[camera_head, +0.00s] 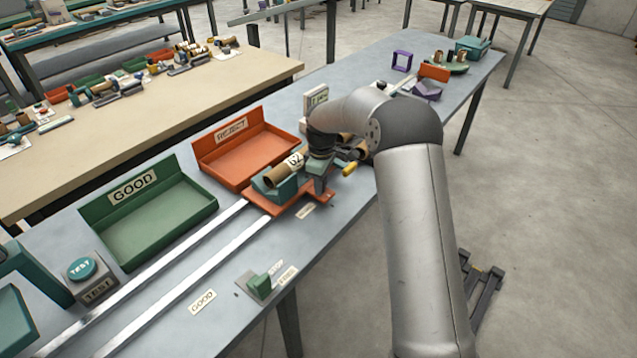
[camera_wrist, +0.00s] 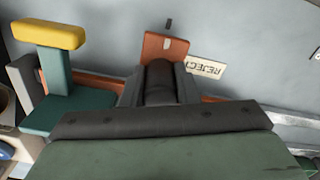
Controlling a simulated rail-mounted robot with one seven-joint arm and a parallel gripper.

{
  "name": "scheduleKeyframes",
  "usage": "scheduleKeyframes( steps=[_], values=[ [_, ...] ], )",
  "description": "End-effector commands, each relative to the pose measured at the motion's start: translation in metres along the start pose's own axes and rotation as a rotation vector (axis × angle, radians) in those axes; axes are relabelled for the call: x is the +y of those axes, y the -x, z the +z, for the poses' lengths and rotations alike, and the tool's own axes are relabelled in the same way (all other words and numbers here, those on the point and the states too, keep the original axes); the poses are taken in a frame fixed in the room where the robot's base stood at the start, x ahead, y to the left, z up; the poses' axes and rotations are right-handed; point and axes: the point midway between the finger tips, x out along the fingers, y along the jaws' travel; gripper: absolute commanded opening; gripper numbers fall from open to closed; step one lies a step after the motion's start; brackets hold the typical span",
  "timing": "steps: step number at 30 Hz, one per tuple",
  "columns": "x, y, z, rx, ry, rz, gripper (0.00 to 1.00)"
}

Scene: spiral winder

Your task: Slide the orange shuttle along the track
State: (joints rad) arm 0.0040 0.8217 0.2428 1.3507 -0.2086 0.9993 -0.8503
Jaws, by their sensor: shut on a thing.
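The orange shuttle (camera_head: 258,203) sits on the track's two pale rails (camera_head: 215,235), at the end by the orange tray. It carries a teal cradle (camera_head: 272,188) with a brown tube marked 02 (camera_head: 277,178) lying in it. My gripper (camera_head: 320,187) is over the shuttle's right side, pointing down. In the wrist view my gripper (camera_wrist: 160,88) is shut on a dark upright handle (camera_wrist: 160,72), and the shuttle's orange tab (camera_wrist: 165,46) shows beyond it. The handle's lower part is hidden.
A REJECT label (camera_wrist: 205,67) lies beside the tab. An orange tray (camera_head: 240,160) and a green GOOD tray (camera_head: 150,225) stand behind the rails. A TEST button box (camera_head: 88,280) is at left. A small green stop (camera_head: 260,286) and GOOD label (camera_head: 203,302) lie in front.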

Motion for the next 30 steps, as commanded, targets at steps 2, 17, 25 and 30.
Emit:
scheduleKeyframes(
  steps=[2, 17, 25, 30],
  values=[
    [0.004, 0.003, 0.0, 0.005, -0.003, 0.011, 0.0],
    [0.003, 0.007, 0.0, 0.003, -0.002, 0.008, 0.49],
    [0.003, 0.057, 0.0, 0.005, -0.003, 0.012, 0.49],
    [0.003, 0.101, 0.001, 0.005, -0.004, 0.013, 0.49]
  ],
)
